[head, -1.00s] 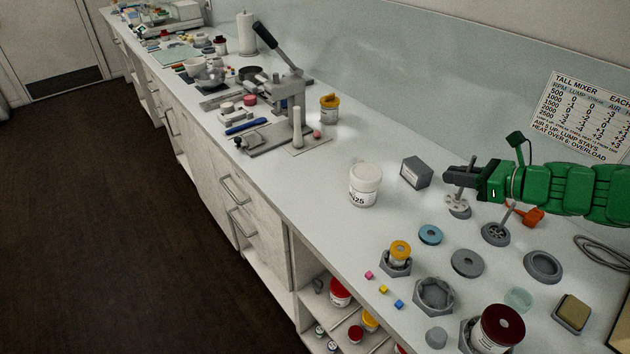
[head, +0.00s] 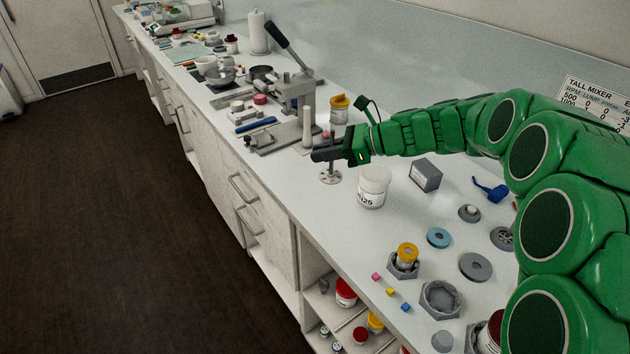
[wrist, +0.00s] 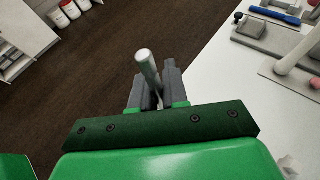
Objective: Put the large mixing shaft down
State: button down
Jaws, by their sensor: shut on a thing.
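My gripper (head: 322,154) is shut on the large mixing shaft, in the head view out over the counter left of the white jar. The shaft's pale round foot with holes (head: 330,177) hangs below the jaws, roughly upright. I cannot tell whether the foot touches the counter. In the wrist view the shaft's grey upper end (wrist: 148,66) stands up between the jaws (wrist: 156,85); its lower part is hidden there.
The white jar (head: 373,188) stands just right of the shaft. A lever press (head: 296,92) with a pale post (head: 307,126) and a yellow-lidded jar (head: 339,108) stand behind. The counter (head: 300,185) is bare toward its front edge.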

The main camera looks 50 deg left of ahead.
jog(key=shift+w+a+f, duration=0.8)
jog(key=shift+a+f, duration=1.35)
jog(key=shift+a, duration=0.1)
jog(key=shift+w+a+f, duration=0.85)
jog(key=shift+a+f, duration=1.3)
jog(key=shift+a, duration=0.05)
jog(key=shift+w+a+f, duration=0.8)
jog(key=shift+a+f, duration=1.35)
jog(key=shift+a, duration=0.1)
jog(key=shift+f, duration=0.2)
jog(key=c, duration=1.1)
grip_release()
jog(key=shift+f, duration=0.1)
jog(key=shift+c, duration=0.2)
